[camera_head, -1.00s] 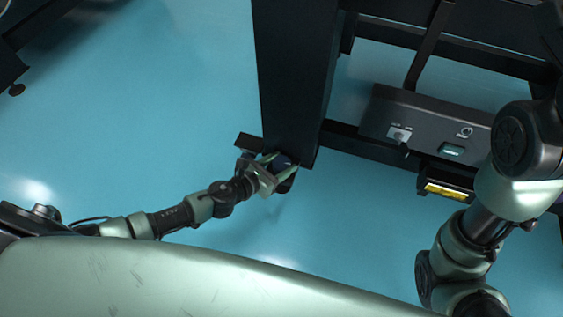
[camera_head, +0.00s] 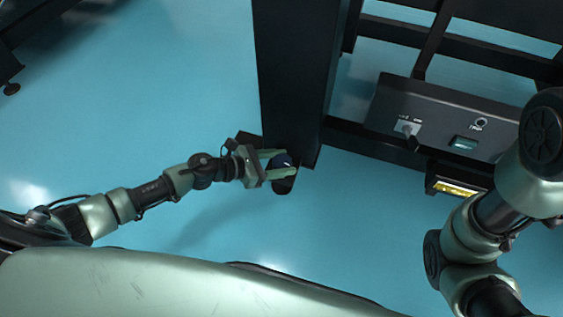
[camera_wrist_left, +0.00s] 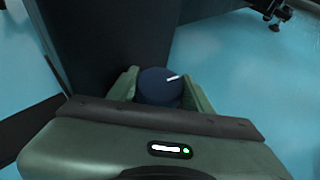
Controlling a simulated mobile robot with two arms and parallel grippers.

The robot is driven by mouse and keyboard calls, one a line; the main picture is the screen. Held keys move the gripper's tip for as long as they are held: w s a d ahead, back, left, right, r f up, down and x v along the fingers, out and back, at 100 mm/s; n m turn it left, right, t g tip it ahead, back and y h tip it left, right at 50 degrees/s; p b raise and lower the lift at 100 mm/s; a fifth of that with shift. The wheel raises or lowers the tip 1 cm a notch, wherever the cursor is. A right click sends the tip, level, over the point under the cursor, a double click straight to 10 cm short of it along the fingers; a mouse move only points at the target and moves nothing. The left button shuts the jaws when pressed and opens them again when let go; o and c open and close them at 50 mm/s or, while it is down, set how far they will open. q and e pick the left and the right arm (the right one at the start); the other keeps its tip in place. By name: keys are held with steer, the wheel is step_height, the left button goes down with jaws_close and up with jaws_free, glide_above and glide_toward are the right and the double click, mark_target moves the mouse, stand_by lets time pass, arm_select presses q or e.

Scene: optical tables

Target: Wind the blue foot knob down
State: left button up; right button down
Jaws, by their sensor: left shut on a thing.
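The blue foot knob (camera_head: 282,160) is at the bottom of the dark table leg (camera_head: 291,80), close to the floor. In the left wrist view the knob (camera_wrist_left: 160,86) is a round dark-blue cap with a white mark pointing to the right and slightly up. My left gripper (camera_head: 277,163) has come in from the left and is shut on the knob. In the left wrist view its two green fingers (camera_wrist_left: 161,90) sit on either side of the knob. The knob's underside is hidden. My right arm shows at the right, but its gripper is out of view.
A dark control box (camera_head: 445,118) with a switch and a small green display is on the frame right of the leg. A yellow-lit unit (camera_head: 455,187) hangs below it. Another foot (camera_head: 12,89) shows at the far left. The blue floor (camera_head: 160,110) is clear around the leg.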

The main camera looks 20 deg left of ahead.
arm_select(q)
steer(key=o, duration=1.3)
steer(key=shift+o, duration=0.4)
steer(key=shift+w, duration=0.1)
